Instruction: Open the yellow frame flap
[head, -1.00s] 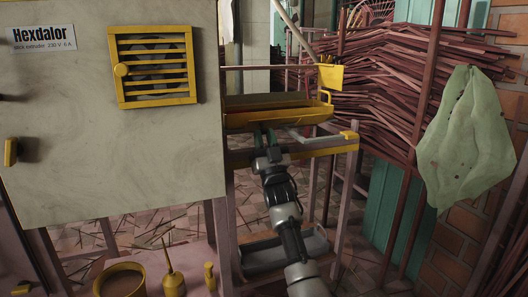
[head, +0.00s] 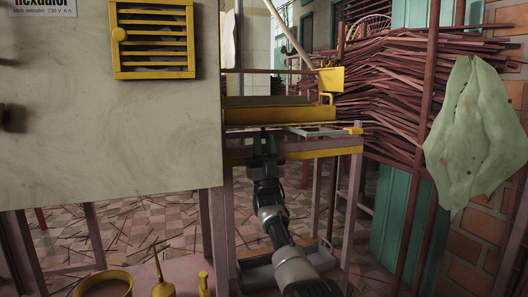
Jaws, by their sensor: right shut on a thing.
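A long yellow-edged piece, which I take to be the yellow frame flap (head: 280,115), lies level at the side of the big grey cabinet. My right gripper (head: 264,140) reaches up from below to the near edge of this piece. Its fingers are closed at that edge, but the exact grip point is small and dark. A grey bracket (head: 318,131) sticks out right of the fingers. My left gripper is not in view.
The grey cabinet (head: 110,140) with a yellow louvred grille (head: 153,40) fills the left. A yellow-topped stand rail (head: 325,153) runs right of my gripper. Reddish sticks (head: 390,90) and a green cloth (head: 472,130) are at right. A yellow bowl (head: 103,284) stands at lower left.

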